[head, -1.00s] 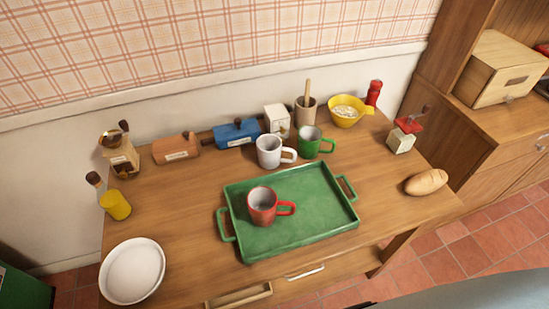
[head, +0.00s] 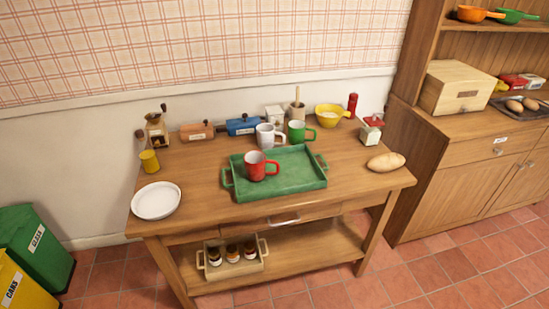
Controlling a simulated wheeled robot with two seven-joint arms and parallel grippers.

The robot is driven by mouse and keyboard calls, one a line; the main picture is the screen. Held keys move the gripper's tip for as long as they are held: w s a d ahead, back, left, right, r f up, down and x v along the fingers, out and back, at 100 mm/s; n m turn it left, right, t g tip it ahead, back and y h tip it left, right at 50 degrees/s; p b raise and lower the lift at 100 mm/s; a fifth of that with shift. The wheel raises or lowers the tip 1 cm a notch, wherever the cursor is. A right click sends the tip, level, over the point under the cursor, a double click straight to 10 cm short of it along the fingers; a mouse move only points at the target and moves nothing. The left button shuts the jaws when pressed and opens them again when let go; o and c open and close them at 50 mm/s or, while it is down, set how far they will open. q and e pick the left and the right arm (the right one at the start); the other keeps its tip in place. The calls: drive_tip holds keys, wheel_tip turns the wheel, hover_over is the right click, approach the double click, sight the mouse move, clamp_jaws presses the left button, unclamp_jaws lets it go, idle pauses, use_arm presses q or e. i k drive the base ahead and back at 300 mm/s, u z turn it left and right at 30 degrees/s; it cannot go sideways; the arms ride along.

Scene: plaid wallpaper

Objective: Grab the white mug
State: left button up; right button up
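The white mug (head: 266,137) stands upright near the back of the wooden table (head: 205,180), its handle to the right. A green mug (head: 297,132) stands close on its right. The green tray (head: 300,177) lies in front of them, with a red mug (head: 255,166) standing on it. The blue box (head: 242,126) is behind and to the left of the white mug. Neither of my grippers shows in the head view.
A white plate (head: 156,200) lies at the table's left and a bread loaf (head: 386,162) at its right. A yellow bowl (head: 328,117) stands behind. Green (head: 33,243) and yellow (head: 22,287) bins stand at left, a cabinet (head: 445,170) at right. A lower shelf holds a jar tray (head: 232,272).

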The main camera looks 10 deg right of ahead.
sight(271, 138)
drive_tip(key=z, duration=0.65)
drive_tip(key=i, duration=0.9)
drive_tip(key=u, duration=0.45)
